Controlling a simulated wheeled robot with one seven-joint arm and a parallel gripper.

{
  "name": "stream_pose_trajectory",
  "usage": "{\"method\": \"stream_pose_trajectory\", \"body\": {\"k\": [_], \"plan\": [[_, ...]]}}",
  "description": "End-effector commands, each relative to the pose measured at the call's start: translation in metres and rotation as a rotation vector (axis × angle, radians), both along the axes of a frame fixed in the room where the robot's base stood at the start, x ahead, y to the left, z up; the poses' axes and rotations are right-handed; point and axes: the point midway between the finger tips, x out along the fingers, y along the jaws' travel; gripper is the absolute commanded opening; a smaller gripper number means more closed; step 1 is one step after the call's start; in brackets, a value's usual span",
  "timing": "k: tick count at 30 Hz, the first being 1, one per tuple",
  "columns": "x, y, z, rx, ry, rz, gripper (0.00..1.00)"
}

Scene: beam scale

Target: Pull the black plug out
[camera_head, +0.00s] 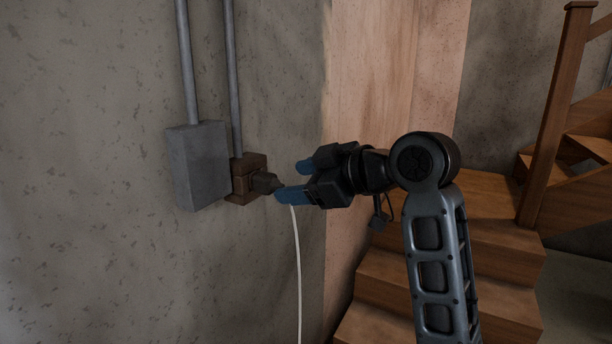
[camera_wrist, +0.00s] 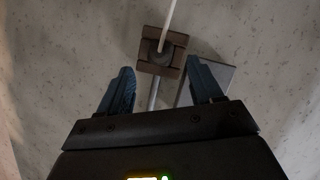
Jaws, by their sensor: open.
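The black plug (camera_head: 265,183) sits in a brown socket box (camera_head: 243,178) on the concrete wall. A pale cord (camera_head: 298,260) hangs down from it. In the wrist view the plug (camera_wrist: 159,54) shows as a dark round end against the brown box (camera_wrist: 172,42), with the cord (camera_wrist: 170,18) running to the top edge. My gripper (camera_head: 290,181) is open and empty, with blue fingers pointing at the wall. Its near fingertip overlaps the cord side of the plug in the head view; I cannot tell whether they touch. In the wrist view the plug lies ahead of the gap between the fingers (camera_wrist: 160,88).
A grey metal box (camera_head: 199,165) is mounted just left of the socket, with conduits (camera_head: 187,60) rising from both. A wooden staircase (camera_head: 440,260) stands at the right. The wall below the socket is clear except for the cord.

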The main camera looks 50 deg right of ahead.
Motion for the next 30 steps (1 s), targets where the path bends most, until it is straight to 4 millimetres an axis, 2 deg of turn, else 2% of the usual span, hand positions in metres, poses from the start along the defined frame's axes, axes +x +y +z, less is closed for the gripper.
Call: {"method": "stream_pose_trajectory", "body": {"k": [3,9,15,22,30], "plan": [[0.018,0.001,-0.007,0.002,0.001,0.002,0.65],[0.041,0.002,-0.015,0.001,0.000,0.001,0.65],[0.050,0.002,-0.018,0.000,-0.001,0.000,0.65],[0.050,0.002,-0.019,0.000,-0.001,0.000,0.65],[0.050,0.002,-0.019,0.000,-0.001,0.000,0.40]]}}
